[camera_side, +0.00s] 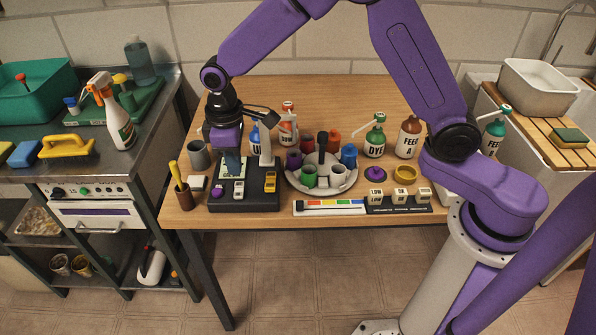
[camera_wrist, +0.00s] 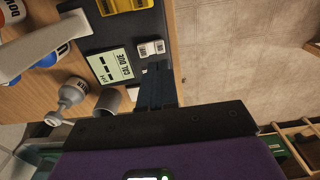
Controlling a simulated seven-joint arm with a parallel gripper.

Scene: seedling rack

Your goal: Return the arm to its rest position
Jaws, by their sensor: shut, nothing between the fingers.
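My purple arm reaches over the wooden table from the right. My gripper (camera_side: 232,172) points down at the left part of the table, over the dark meter base (camera_side: 262,203). Its dark fingers are together with nothing between them. In the wrist view the gripper (camera_wrist: 158,78) shows its closed fingertips next to a small white rocker switch (camera_wrist: 151,48) and a pale display reading "CAL DUE" (camera_wrist: 110,66). I cannot tell whether the fingertips touch the base.
A round grey tray (camera_side: 346,183) with coloured cups stands right of the base. Bottles, including a green-capped dye bottle (camera_side: 375,137), stand behind. A grey cup (camera_side: 199,155) and a brown pen cup (camera_side: 183,197) are close on the left. Open air lies above the table.

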